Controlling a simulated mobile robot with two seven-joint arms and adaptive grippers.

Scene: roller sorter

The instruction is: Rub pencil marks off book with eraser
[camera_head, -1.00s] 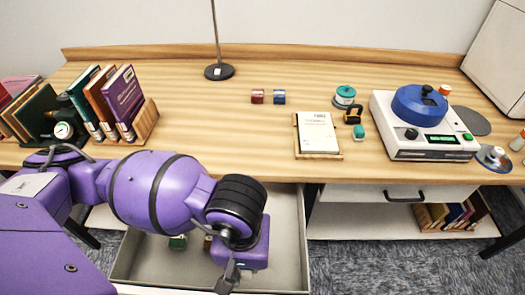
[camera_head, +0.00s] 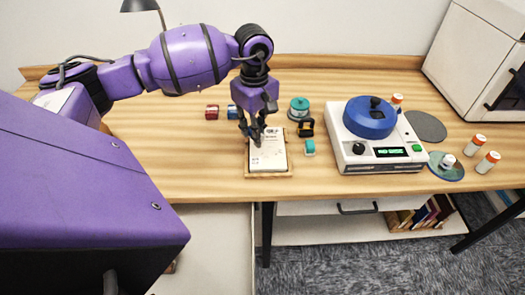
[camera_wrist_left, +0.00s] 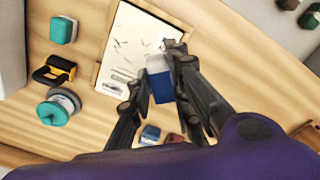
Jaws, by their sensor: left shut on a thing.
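The book (camera_head: 268,158) has a pale cover and lies on a wooden stand (camera_head: 284,176) on the desk. In the left wrist view, dark pencil strokes show on the book's page or cover (camera_wrist_left: 130,45). My left gripper (camera_head: 255,138) is over the book's upper left part, pointing down. It is shut on a blue-sleeved eraser (camera_wrist_left: 161,88) with a white end. The white end is at or just above the book; I cannot tell if it touches. In the head view the fingers largely hide the eraser. My right gripper is not in view.
Right of the book are a teal block (camera_head: 309,147), a black-and-yellow item (camera_head: 305,127) and a teal round container (camera_head: 299,108). A white machine with a blue lid (camera_head: 369,118) stands farther right. Red (camera_head: 211,112) and blue (camera_head: 232,113) small objects lie left of the gripper.

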